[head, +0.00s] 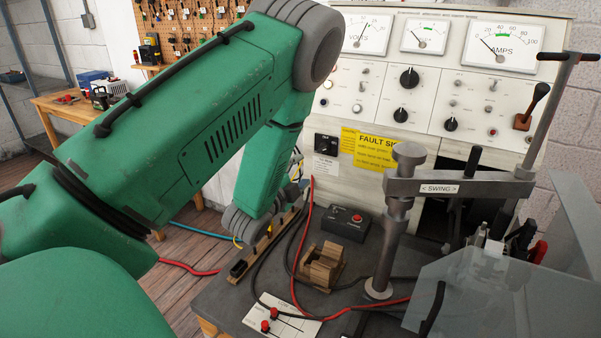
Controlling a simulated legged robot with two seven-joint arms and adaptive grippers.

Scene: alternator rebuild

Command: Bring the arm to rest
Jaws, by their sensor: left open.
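My left arm, green with grey joints, comes in from the left, rises to an elbow at top centre and drops to the bench. Its grey wrist end with my left gripper (248,228) is low over the left edge of the dark bench top (225,305), close to a wooden strip (265,246). The gripper is open. Its fingers are mostly hidden by the wrist, and I see nothing held in it. I cannot tell whether it touches the strip. My right gripper is not in view.
A grey swing-arm post (388,235) and a clear shield (500,295) stand right, a gauge panel (430,85) behind.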

